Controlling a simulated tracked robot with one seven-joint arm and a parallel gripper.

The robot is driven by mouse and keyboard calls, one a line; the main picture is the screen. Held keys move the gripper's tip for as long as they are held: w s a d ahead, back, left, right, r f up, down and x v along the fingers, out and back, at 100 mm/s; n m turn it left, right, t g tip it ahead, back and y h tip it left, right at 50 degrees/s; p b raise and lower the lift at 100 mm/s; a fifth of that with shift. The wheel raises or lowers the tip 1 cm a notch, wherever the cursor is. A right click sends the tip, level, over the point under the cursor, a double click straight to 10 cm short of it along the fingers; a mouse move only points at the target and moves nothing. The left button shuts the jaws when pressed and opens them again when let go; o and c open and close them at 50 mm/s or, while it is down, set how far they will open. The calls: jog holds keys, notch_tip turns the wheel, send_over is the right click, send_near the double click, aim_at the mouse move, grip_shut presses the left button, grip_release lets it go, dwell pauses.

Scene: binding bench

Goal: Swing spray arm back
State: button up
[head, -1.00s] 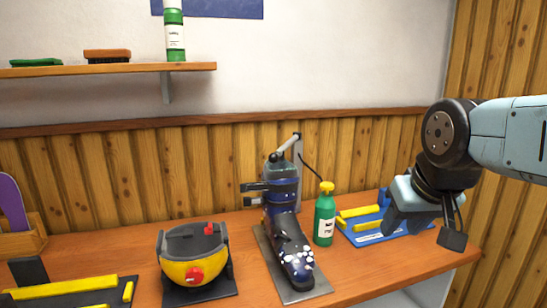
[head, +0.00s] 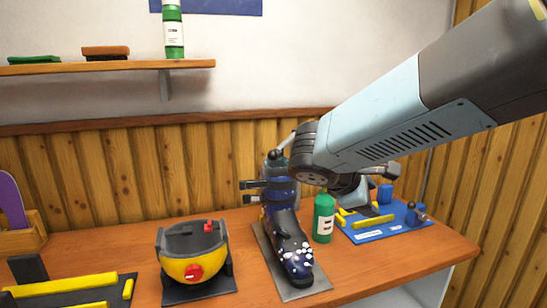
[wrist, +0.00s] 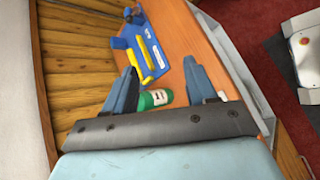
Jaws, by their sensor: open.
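The spray arm, a grey tube (head: 286,141), shows only as a short slanted piece behind the boot in the head view; my arm hides its post and far end. A dark blue ski boot (head: 284,232) with white spots stands on a grey plate. My gripper (head: 365,198) hangs right of the boot, partly behind my arm. In the wrist view its two blue fingers (wrist: 163,88) are wide apart and empty. A green bottle (head: 323,217) stands right of the boot; it also shows in the wrist view (wrist: 150,99), low between the fingers.
A blue mat (head: 376,236) with yellow bars lies right of the bottle. A yellow and black device (head: 194,262) stands left of the boot. A shelf (head: 110,68) is on the wall. The bench is bare at its front right.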

jog(key=w+a+r+n+t, duration=0.2)
jog(key=w+a+n+t, duration=0.5)
jog(key=a, duration=0.4)
jog(key=n+t+y, duration=0.3)
jog(key=n+t, duration=0.1)
jog(key=n, duration=0.5)
send_near(271, 158)
jog(key=x, duration=1.1)
jog(key=shift+w, duration=0.4)
jog(key=shift+c, duration=0.4)
grip_shut()
jog(key=shift+d, duration=0.1)
